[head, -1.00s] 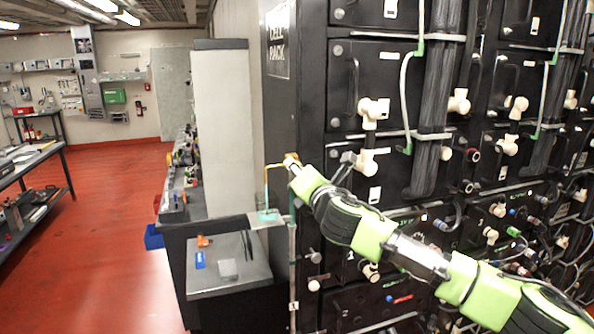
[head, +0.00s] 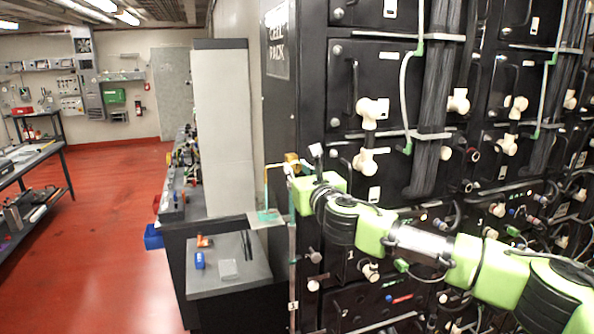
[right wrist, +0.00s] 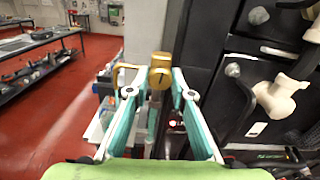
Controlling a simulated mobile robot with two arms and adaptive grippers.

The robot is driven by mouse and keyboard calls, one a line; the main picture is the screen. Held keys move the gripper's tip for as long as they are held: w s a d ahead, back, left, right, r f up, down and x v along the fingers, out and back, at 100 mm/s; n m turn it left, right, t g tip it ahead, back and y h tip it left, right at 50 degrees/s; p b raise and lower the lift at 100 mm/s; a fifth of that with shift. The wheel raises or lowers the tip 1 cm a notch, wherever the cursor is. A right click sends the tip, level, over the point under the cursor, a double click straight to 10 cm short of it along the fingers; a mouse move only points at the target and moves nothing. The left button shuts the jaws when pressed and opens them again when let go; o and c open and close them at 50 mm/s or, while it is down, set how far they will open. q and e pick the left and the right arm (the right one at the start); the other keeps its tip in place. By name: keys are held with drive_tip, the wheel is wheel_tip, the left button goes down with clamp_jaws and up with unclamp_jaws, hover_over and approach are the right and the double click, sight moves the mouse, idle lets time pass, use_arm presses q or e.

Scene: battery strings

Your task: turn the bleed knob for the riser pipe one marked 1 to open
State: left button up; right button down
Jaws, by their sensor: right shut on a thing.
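The brass bleed knob (head: 291,158) is at the top of a thin upright riser pipe (head: 292,250) beside the black cabinet's left edge. In the right wrist view the knob (right wrist: 160,72) has a dark slot line on its face. My right gripper (right wrist: 160,82) is shut on it, with a teal finger at each side. In the head view the gripper (head: 290,172) is mostly hidden by its own wrist. A bent brass spout (right wrist: 122,74) shows left of the knob. The pipe's small white tag (head: 293,305) is too small to read surely. My left gripper is not in view.
The black battery cabinet (head: 310,60), with white connectors and cables, stands close right of the pipe. A small plate with a teal patch (head: 267,217) is left of the pipe. A low grey bench (head: 228,275) holds small items.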

drive_tip(key=shift+f+n, duration=0.2)
drive_tip(key=shift+n, duration=0.4)
drive_tip(key=c, duration=1.9)
unclamp_jaws()
drive_tip(key=shift+o, duration=0.6)
drive_tip(key=shift+r, duration=0.1)
drive_tip(key=shift+s, duration=0.1)
drive_tip(key=v, duration=1.2)
